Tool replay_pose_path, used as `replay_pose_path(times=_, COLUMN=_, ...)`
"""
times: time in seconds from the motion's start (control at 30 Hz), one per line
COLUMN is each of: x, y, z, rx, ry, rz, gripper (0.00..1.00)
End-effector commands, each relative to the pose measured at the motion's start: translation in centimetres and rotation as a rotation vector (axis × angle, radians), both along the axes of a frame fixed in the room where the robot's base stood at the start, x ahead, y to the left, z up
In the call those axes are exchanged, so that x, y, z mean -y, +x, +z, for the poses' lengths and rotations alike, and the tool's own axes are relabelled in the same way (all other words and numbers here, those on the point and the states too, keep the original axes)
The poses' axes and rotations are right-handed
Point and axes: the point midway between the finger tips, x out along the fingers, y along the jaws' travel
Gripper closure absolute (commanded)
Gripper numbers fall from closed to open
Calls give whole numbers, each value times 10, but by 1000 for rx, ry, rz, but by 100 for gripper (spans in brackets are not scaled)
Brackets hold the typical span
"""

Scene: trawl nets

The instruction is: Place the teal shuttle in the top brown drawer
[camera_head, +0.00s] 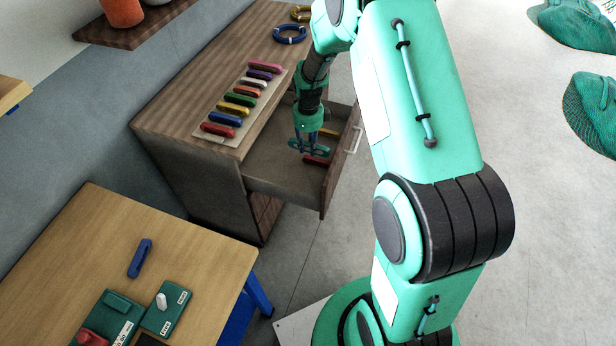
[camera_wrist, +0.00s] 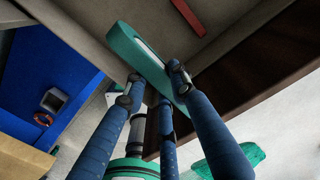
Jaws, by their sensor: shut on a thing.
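The teal shuttle (camera_wrist: 128,42) is a long rounded piece with a pale slot, held at my gripper's fingertips (camera_wrist: 155,82) in the wrist view. In the head view my gripper (camera_head: 309,145) points down over the open top brown drawer (camera_head: 268,178), with the shuttle mostly hidden by the blue fingers. My gripper is shut on the shuttle. A red shuttle (camera_head: 317,161) lies in the drawer below and also shows in the wrist view (camera_wrist: 188,17). The gap between the teal shuttle and the drawer floor is hard to judge.
A mat (camera_head: 212,133) with a row of several coloured shuttles lies on the cabinet top (camera_head: 170,115), beside the drawer. A yellow piece (camera_head: 328,133) shows in the drawer near its front wall. A wooden table (camera_head: 190,240) with a blue shuttle (camera_head: 140,258) stands at lower left.

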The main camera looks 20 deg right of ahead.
Motion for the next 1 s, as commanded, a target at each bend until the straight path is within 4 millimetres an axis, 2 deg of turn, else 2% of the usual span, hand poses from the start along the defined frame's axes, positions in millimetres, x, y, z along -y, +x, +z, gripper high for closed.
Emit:
replay_pose_path(times=0.1, x=0, y=-1, z=-27, rx=-3, ry=0, rz=0, gripper=100)
replay_pose_path(times=0.6, x=0, y=0, z=-125, rx=-1, ry=0, rz=0, gripper=100)
replay_pose_path(times=0.8, x=0, y=0, z=-143, rx=0, ry=0, rz=0, gripper=100)
replay_pose_path(times=1.0, x=0, y=1, z=-144, rx=1, ry=0, rz=0, gripper=100)
